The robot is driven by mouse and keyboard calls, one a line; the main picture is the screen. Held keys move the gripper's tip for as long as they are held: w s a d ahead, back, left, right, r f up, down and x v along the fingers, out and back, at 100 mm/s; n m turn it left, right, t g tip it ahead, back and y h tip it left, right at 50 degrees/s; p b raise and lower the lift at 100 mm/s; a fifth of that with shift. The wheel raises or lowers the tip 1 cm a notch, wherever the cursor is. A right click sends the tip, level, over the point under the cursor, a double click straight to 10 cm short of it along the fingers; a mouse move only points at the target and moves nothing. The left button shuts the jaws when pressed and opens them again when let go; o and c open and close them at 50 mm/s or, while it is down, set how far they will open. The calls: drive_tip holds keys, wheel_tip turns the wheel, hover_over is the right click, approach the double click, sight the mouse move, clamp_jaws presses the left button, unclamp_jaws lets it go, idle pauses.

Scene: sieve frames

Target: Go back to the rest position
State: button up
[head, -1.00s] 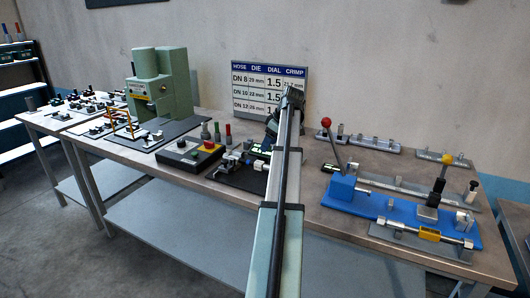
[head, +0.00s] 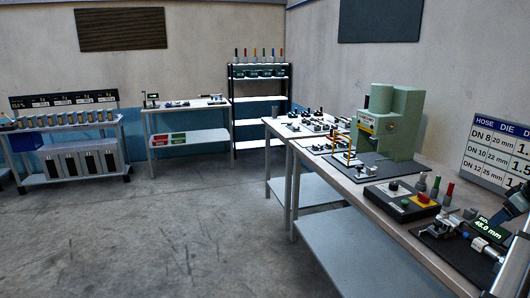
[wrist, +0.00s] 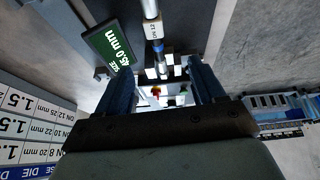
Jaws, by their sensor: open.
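My gripper (wrist: 160,70) shows in the wrist view with its two dark blue fingers apart and nothing held between them. Beyond the fingers is a metal rod-like part with a white tag (wrist: 152,30). In the head view the same kind of display (head: 488,228) lies on the near bench at the right edge. Only a small part of my arm shows there, and the fingertips cannot be made out. No marker of the rest position shows.
The near bench (head: 352,190) carries a green press (head: 390,125), a black control box (head: 400,200) with a red button, and a hose chart (head: 492,150). Shelving (head: 258,110) and two more benches stand at the back and left. The concrete floor (head: 150,230) is clear.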

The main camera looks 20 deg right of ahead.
drive_tip(key=w+a+f+n+t+h, duration=0.1)
drive_tip(key=w+a+f+n+t, duration=0.3)
drive_tip(key=w+a, duration=0.65)
drive_tip(key=w+a+f+n+g+h, duration=0.1)
drive_tip(key=w+a+f+n, duration=0.1)
drive_tip(key=w+a+f, duration=0.65)
drive_tip(key=w+a+f+m+g+y, duration=0.1)
drive_tip(key=w+a+f, duration=0.1)
drive_tip(key=a+f, duration=0.8)
drive_tip(key=w+a+f+g+y, duration=0.1)
drive_tip(key=w+a+f+y, duration=0.15)
drive_tip(key=a+f, duration=0.75)
drive_tip(key=s+a+f+m+g, duration=0.1)
drive_tip(key=s+a+f+g, duration=0.1)
drive_tip(key=s+a+f, duration=0.4)
drive_tip(key=s+a+f+m+g, duration=0.1)
drive_tip(key=s+a+f+g, duration=0.15)
drive_tip(key=a+f, duration=0.6)
drive_tip(key=s+a+f+m+g, duration=0.1)
drive_tip(key=s+a+f+g, duration=0.1)
drive_tip(key=s+a+f, duration=0.45)
drive_tip(key=s+a+f+m+g, duration=0.1)
drive_tip(key=s+a+f+g, duration=0.2)
drive_tip(key=s, duration=0.8)
drive_tip(key=s+a+f+m+g+h, duration=0.1)
drive_tip(key=s+a+f+g, duration=0.2)
drive_tip(key=s+a+f, duration=0.4)
drive_tip(key=s+f, duration=0.2)
drive_tip(key=s, duration=0.3)
drive_tip(key=shift+a, duration=0.15)
